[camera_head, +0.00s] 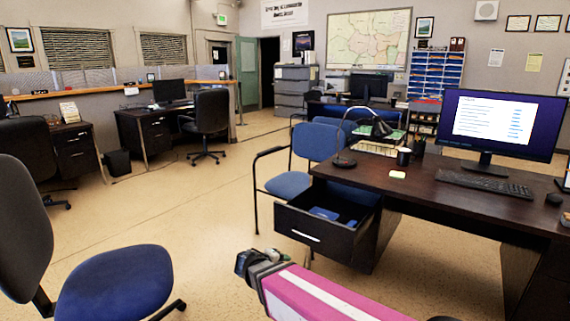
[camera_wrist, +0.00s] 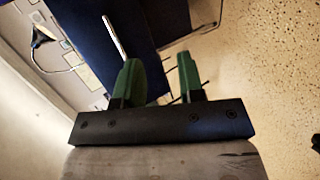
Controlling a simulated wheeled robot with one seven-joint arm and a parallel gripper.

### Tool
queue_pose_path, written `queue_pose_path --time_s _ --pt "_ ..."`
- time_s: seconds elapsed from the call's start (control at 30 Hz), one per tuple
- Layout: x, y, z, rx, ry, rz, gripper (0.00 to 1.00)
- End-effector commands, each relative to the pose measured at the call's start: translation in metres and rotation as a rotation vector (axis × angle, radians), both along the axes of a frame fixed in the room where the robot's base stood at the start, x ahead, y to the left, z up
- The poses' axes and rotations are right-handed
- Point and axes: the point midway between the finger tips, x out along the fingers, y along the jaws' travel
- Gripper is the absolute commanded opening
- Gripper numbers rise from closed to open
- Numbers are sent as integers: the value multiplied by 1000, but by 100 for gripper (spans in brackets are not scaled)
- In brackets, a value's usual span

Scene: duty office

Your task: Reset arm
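My gripper (camera_head: 262,256) is in front of the desk's open drawer, at the end of my pink and white arm. In the wrist view its two green fingers (camera_wrist: 160,68) stand apart with nothing held between them. The drawer (camera_head: 312,233) of the dark wooden desk (camera_head: 440,180) is pulled out, with a blue item (camera_head: 324,213) inside. The drawer's pale handle (camera_wrist: 113,38) shows in the wrist view just beyond the left finger, and the two look apart, though the exact distance cannot be told.
A blue chair (camera_head: 288,183) stands behind the drawer. Another blue chair (camera_head: 115,285) is at the front left. A monitor (camera_head: 500,122), keyboard (camera_head: 485,184), lamp (camera_head: 345,160) and black mug (camera_head: 403,156) stand on the desk. The floor (camera_head: 190,215) between is clear.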

Motion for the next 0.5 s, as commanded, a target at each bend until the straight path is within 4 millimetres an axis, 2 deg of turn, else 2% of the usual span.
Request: queue_pose_path --time_s 0.03,0.2,0.5 --pt "-1 -16 -3 32 27 -38 36" --pt "-6 -66 -20 182 136 -175 36" --pt "-24 -134 -41 490 285 -391 36"
